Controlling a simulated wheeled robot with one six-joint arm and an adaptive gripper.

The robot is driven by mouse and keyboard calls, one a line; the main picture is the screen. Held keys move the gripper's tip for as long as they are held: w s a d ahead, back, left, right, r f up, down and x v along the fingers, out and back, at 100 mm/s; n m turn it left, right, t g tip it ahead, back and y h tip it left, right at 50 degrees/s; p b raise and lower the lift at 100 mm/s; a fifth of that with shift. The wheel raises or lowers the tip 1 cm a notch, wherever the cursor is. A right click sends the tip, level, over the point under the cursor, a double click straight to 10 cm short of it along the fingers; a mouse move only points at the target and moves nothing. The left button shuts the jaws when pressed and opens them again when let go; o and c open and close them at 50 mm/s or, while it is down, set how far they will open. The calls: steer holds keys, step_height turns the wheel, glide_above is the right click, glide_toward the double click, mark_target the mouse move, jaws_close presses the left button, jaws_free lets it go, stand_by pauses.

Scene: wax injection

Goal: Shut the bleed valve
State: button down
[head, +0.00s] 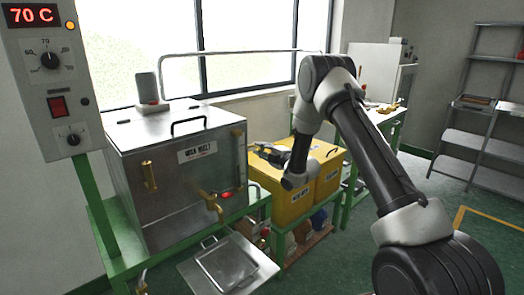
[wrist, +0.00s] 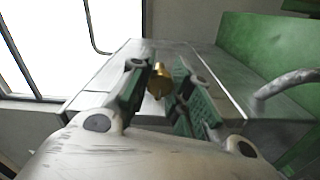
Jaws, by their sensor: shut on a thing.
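The steel wax melt tank (head: 185,190) stands on a green frame in the head view. A brass fitting (head: 237,135) shows at its right edge, near my gripper (head: 264,151). In the wrist view, a small brass knob (wrist: 158,82) lies between the green-padded fingers of my gripper (wrist: 162,90), which is shut on it. It appears to be the bleed valve's knob, with the steel tank surface (wrist: 125,62) behind it. The head view is too small to show the grip, and the knob's turn position cannot be told.
A control box (head: 45,80) reading 70 C stands at left. Brass taps (head: 211,203) stick out of the tank's front above a steel tray (head: 226,262). Yellow bins (head: 292,205) sit close beside my gripper. A pipe (head: 240,53) arches over the tank.

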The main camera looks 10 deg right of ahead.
steer(key=shift+f, duration=0.1)
stand_by(0.4)
steer(key=c, duration=1.3)
jaws_free()
steer(key=shift+o, duration=0.2)
steer(key=v, duration=1.2)
